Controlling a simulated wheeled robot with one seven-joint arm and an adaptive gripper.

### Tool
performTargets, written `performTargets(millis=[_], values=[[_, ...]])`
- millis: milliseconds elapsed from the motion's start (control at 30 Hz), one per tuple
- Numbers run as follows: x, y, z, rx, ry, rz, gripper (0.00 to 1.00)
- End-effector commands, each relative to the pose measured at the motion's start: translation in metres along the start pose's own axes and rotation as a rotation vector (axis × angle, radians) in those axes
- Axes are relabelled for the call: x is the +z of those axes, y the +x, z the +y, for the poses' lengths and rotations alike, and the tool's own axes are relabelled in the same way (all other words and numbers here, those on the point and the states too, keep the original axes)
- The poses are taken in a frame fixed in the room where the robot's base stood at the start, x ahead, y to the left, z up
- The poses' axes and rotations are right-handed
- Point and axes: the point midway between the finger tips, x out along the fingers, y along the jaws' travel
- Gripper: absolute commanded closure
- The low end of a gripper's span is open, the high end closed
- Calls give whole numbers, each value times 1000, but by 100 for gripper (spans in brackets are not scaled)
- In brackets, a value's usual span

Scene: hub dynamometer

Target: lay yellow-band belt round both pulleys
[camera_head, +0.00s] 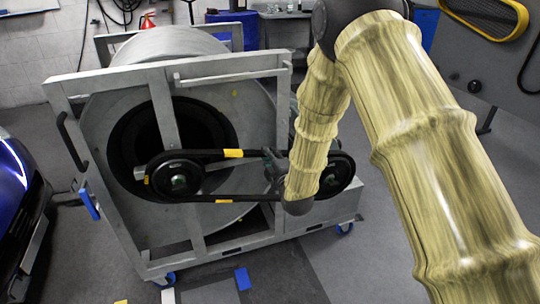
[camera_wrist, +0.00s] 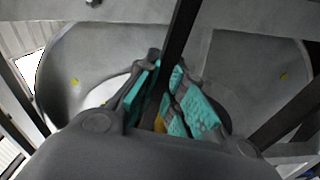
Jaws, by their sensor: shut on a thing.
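The black belt with yellow bands (camera_head: 205,154) runs around the left pulley (camera_head: 178,178). Its upper run, with a yellow band, and its lower run both stretch right toward the right pulley (camera_head: 340,172). My forearm hides much of the right pulley, so I cannot tell whether the belt sits round it. My gripper (camera_head: 274,166) is partly hidden beside the forearm, between the pulleys. In the wrist view my gripper (camera_wrist: 165,100) has its teal pads shut on the black belt (camera_wrist: 181,45), which passes up between them. A small yellow patch shows between the fingers.
A grey wheeled frame (camera_head: 110,75) holds a large drum (camera_head: 250,110) behind the pulleys. At the upper right, a yellow-rimmed oval guard (camera_head: 515,22) is on a grey panel. A blue glossy car body (camera_head: 12,165) stands at the left. The floor in front is mostly clear.

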Motion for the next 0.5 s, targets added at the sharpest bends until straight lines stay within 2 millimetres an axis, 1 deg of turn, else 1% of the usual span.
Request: performTargets(millis=[467,500], values=[[0,-2,-2,1,1,0,100],[0,-2,-2,1,1,0,84]])
